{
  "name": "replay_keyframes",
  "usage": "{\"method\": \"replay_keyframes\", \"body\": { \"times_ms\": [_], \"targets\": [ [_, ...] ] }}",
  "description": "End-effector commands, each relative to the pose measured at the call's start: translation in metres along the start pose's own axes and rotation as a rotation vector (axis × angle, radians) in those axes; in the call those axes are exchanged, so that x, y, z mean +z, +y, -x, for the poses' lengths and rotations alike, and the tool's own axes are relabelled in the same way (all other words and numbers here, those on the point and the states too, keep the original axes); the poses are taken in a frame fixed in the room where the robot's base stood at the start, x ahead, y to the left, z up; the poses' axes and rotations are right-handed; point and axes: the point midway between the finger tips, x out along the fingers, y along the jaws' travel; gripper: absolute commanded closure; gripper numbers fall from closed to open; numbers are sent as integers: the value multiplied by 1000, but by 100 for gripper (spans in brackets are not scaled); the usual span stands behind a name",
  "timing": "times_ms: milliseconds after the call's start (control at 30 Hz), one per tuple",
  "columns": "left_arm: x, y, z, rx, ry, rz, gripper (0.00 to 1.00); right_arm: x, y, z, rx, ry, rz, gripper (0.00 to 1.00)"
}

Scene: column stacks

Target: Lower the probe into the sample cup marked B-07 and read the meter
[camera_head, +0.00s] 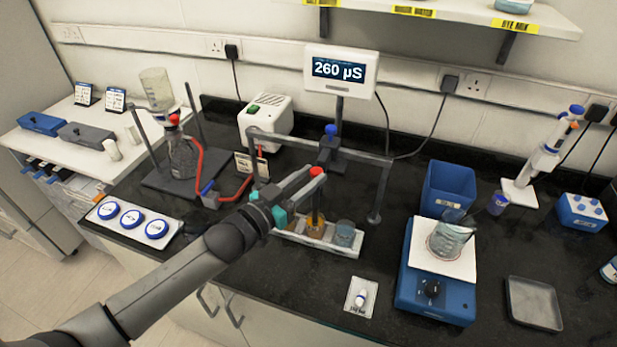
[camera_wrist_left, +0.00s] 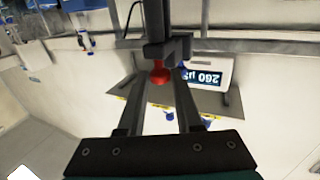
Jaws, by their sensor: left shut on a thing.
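The probe (camera_head: 315,203) stands upright, with a red top (camera_wrist_left: 159,74) that shows between the fingers in the wrist view. My left gripper (camera_head: 312,176) is shut on the probe near this top. In the head view the probe lines up with a cup of amber liquid (camera_head: 315,228); I cannot tell how deep its tip is. A cup of blue-grey liquid (camera_head: 345,233) stands to its right, and another cup is partly hidden on the left. No cup mark, including B-07, is readable. The meter (camera_head: 340,72) reads 260 µS. My right gripper is not in view.
A grey frame with a blue knob (camera_head: 331,130) stands over the white cup rack (camera_head: 345,250). A flask stand (camera_head: 160,180) is at the left.

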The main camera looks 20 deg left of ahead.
Motion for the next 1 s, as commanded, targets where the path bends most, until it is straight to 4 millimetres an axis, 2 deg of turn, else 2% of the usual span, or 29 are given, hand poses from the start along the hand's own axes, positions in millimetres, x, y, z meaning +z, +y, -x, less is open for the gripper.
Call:
{"method": "replay_keyframes", "body": {
  "times_ms": [767,1000],
  "targets": [
    [0,0,0,0,0,0,100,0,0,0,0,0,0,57],
    [-12,0,0,0,0,0,100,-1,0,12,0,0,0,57]
  ]
}}
